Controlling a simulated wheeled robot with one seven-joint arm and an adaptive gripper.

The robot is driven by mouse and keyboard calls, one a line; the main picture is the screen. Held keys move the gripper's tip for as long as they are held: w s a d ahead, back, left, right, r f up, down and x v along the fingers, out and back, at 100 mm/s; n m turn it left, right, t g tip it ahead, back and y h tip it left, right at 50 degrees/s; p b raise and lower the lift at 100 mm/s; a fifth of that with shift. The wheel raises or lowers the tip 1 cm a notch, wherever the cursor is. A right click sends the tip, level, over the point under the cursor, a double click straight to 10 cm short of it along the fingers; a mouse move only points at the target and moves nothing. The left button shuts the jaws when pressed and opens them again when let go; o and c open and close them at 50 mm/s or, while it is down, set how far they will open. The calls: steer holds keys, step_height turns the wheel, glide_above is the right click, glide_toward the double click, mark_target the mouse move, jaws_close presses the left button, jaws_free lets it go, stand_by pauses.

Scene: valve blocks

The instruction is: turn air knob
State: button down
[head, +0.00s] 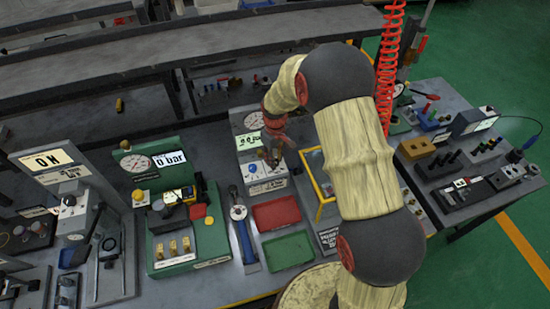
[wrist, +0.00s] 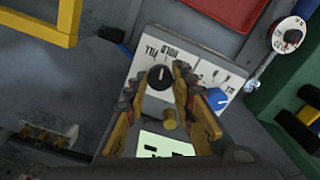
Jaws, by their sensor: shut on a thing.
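A grey test unit (head: 262,187) with a white sloped panel stands on the bench in the head view. Its panel (wrist: 200,67) fills the middle of the wrist view, with the labels FILL and HOLD beside a round black knob (wrist: 160,77). The black knob has a white pointer line. My gripper (wrist: 160,71) has its two yellow-brown fingers on either side of this knob, shut on it. A blue knob (wrist: 218,98) sits to the right, clear of the fingers. A brass cylinder (wrist: 169,118) shows between the fingers, nearer the camera. In the head view my gripper (head: 276,163) partly hides the panel.
A red tray (head: 276,212) and a green tray (head: 288,250) lie in front of the unit. A yellow frame (head: 321,187) stands close on the right. A green gauge station (head: 190,243) stands to the left, with a blue-handled tool (head: 245,240) between.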

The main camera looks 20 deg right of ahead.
steer(key=n, duration=0.6)
steer(key=shift+p, duration=0.35)
steer(key=shift+n, duration=0.4)
steer(key=c, duration=1.6)
jaws_free()
steer(key=shift+o, duration=0.5)
step_height(320, 180, up, 12)
